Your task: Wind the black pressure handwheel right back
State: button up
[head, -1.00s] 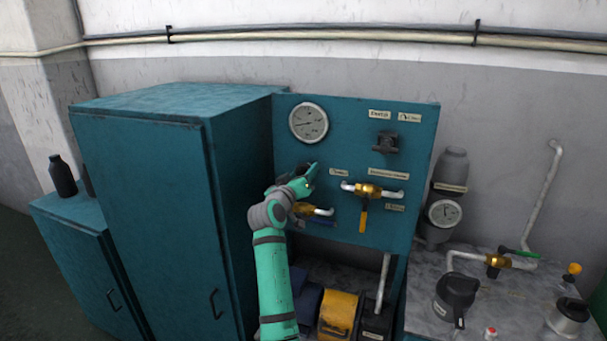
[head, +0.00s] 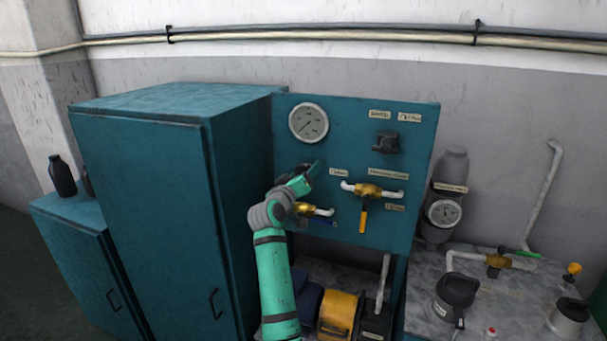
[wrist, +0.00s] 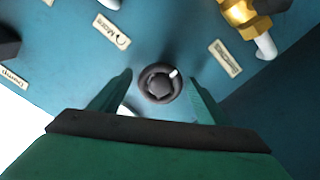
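The black handwheel (wrist: 159,84) is round, with a white mark toward its upper right in the wrist view. It sits on the teal panel (head: 345,118); in the head view my arm hides it. My gripper (wrist: 160,73) is open, one finger on each side of the wheel, with a narrow gap showing on both sides. In the head view my gripper (head: 315,170) is at the panel's left part, just below the round pressure gauge (head: 308,122). The gauge needle points to the lower left.
Another black knob (head: 385,143) sits at the panel's upper right. A brass valve with a yellow lever (head: 368,190) is right of my gripper; another brass valve (head: 307,209) is just below it. A tall teal cabinet (head: 160,220) stands close on the left.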

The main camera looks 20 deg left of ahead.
jog(key=s, duration=1)
jog(key=shift+s+a, duration=0.25)
jog(key=shift+s, duration=0.1)
jog(key=shift+s+d+f, duration=0.1)
jog(key=shift+d, duration=0.05)
